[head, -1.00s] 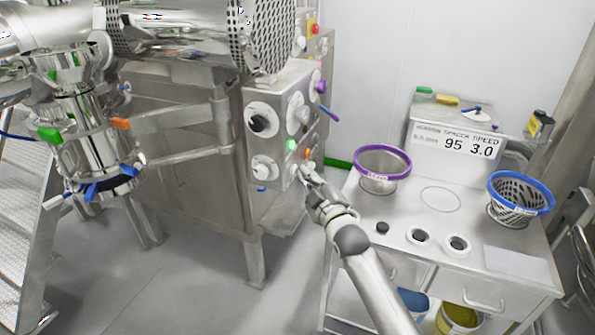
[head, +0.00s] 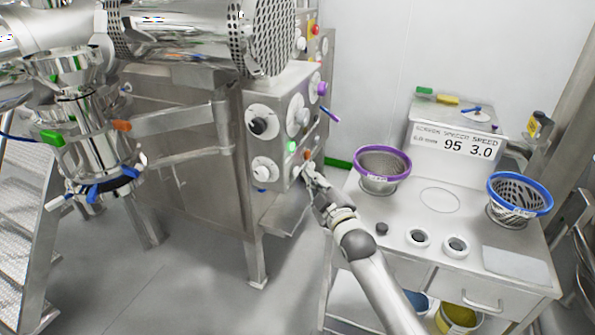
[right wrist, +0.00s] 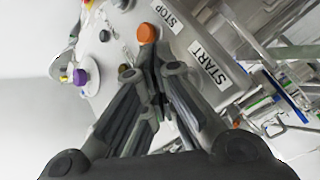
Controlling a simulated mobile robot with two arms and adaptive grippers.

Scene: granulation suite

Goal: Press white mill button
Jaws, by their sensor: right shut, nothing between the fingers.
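The mill's steel control panel (head: 283,115) stands in the middle of the head view. It carries a green button (head: 292,146), an orange button (head: 307,155) and a small pale round button (head: 296,172) low on its face. My right gripper (head: 307,167) is shut and empty, its tips at the panel's lower part beside the orange and pale buttons. In the right wrist view the shut fingers (right wrist: 156,68) point at the panel just below the orange button (right wrist: 146,33), near the START label (right wrist: 208,66). The fingers hide the spot at their tips; contact cannot be told.
A steel bench (head: 400,262) on the right holds a purple-rimmed sieve (head: 383,163) and a blue-rimmed sieve (head: 520,194). The STOP label (right wrist: 165,14) is above START. A purple knob (head: 322,88) juts from the panel's side. Open floor (head: 190,270) lies left of my arm.

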